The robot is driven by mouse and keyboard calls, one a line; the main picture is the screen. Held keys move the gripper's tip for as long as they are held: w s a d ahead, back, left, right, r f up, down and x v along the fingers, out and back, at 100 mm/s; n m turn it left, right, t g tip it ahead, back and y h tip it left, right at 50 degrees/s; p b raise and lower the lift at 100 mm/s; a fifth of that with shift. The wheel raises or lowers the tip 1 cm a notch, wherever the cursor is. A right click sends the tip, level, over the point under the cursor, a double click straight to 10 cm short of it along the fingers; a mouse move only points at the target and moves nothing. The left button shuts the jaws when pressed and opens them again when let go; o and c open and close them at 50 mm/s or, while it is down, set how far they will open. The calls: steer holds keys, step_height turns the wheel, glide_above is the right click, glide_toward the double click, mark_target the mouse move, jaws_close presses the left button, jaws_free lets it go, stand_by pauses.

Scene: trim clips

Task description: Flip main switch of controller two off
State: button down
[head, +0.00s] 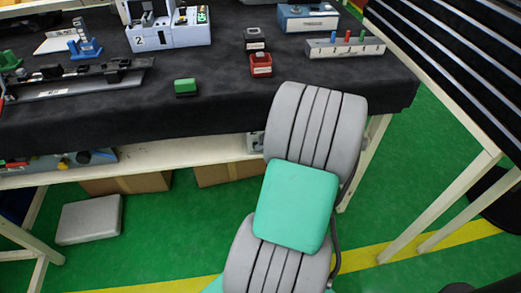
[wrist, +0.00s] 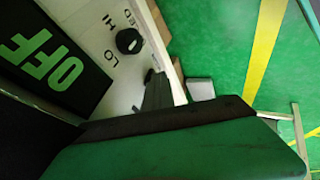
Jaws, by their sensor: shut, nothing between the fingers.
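A white controller marked 2 (head: 165,38) stands at the back of the table in the head view, its top cut off by the frame. In the wrist view, a white panel (wrist: 98,22) fills the upper left, with a black knob (wrist: 130,41) lettered LO, HI and SPEED. A black face with large green OFF letters (wrist: 40,58) lies left of it. No number shows there, so I cannot tell which controller it is. My gripper (wrist: 158,88) is shut and empty, close to the panel below the knob. The head view does not show it.
My arm rises in front of the table. A green block (head: 186,87), a red box (head: 261,65) and a grey rack (head: 345,48) stand on the black cloth (head: 210,115). A grey box (head: 90,219) lies on the green floor. A black-slatted rack (head: 455,65) is at right.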

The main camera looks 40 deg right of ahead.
steer(key=shift+w+d+r, duration=0.1)
steer(key=shift+r, duration=0.1)
steer(key=shift+r+p, duration=0.4)
steer(key=shift+r, duration=0.4)
steer(key=s+a+f+p+v, duration=0.1)
steer(key=a+p+v, duration=0.1)
steer(key=v, duration=1)
steer(key=shift+s, duration=0.4)
